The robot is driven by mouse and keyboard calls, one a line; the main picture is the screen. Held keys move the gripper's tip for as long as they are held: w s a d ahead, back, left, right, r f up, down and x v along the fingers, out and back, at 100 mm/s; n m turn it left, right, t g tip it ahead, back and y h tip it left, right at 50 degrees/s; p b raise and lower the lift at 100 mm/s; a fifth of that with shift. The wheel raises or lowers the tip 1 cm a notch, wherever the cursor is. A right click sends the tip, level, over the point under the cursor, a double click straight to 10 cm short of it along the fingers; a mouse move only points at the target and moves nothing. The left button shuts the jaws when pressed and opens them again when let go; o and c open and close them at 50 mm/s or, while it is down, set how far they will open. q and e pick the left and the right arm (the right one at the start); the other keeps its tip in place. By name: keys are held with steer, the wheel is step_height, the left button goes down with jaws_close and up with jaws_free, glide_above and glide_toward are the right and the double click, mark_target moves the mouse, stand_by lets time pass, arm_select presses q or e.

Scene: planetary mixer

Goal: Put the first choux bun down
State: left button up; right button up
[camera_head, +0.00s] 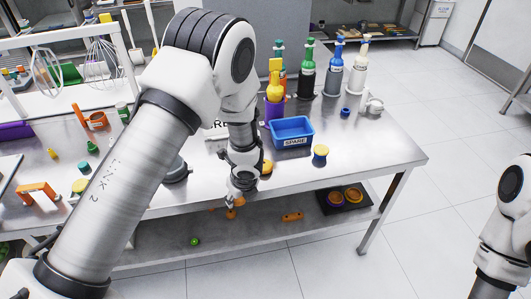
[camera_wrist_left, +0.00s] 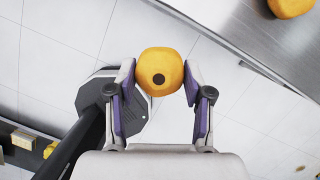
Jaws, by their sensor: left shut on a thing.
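My left gripper (camera_wrist_left: 160,85) is shut on a golden-yellow choux bun (camera_wrist_left: 163,60). The bun has a dark round hole in its face and sits between the two purple-padded fingers. In the head view my left gripper (camera_head: 235,200) hangs down just in front of the steel table's front edge, with the held bun mostly hidden there. A second orange-yellow bun (camera_head: 266,167) rests on the table near that edge, close beside the wrist. It also shows, cut off, at the top right of the left wrist view (camera_wrist_left: 291,5). My right gripper is outside both views.
A blue bin marked SPARE (camera_head: 291,141) stands behind the second bun. A yellow-topped blue jar (camera_head: 320,155) is right of it, and several bottles stand at the back. The steel table (camera_head: 375,150) is clear at its right end. My left arm hides part of the table.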

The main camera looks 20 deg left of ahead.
arm_select(q)
steer(key=shift+w+f, duration=0.2)
steer(key=shift+f, duration=0.05)
steer(key=shift+w+a+f+b, duration=0.1)
steer(key=shift+w+f+b, duration=0.1)
steer(key=shift+f+b, duration=0.35)
steer(key=shift+w+b, duration=0.25)
steer(key=shift+b, duration=0.15)
steer(key=shift+w+n+b, duration=0.55)
steer(key=shift+n+b, duration=0.05)
steer(key=n+g+b, duration=0.1)
steer(key=n, duration=0.4)
steer(key=n+g+b, duration=0.1)
steer(key=n+g, duration=0.1)
steer(key=n, duration=0.2)
steer(key=shift+w+f+n+b, duration=0.15)
steer(key=shift+f+n+b, duration=0.05)
steer(key=shift+n+b, duration=0.2)
steer(key=s+d+r+n+g+h, duration=0.1)
steer(key=d+n, duration=0.5)
steer(key=n, duration=0.7)
steer(key=s+g+h, duration=0.1)
steer(key=s+h, duration=0.1)
steer(key=s, duration=0.1)
steer(key=shift+s+d+r, duration=0.15)
steer(key=shift+d+r, duration=0.2)
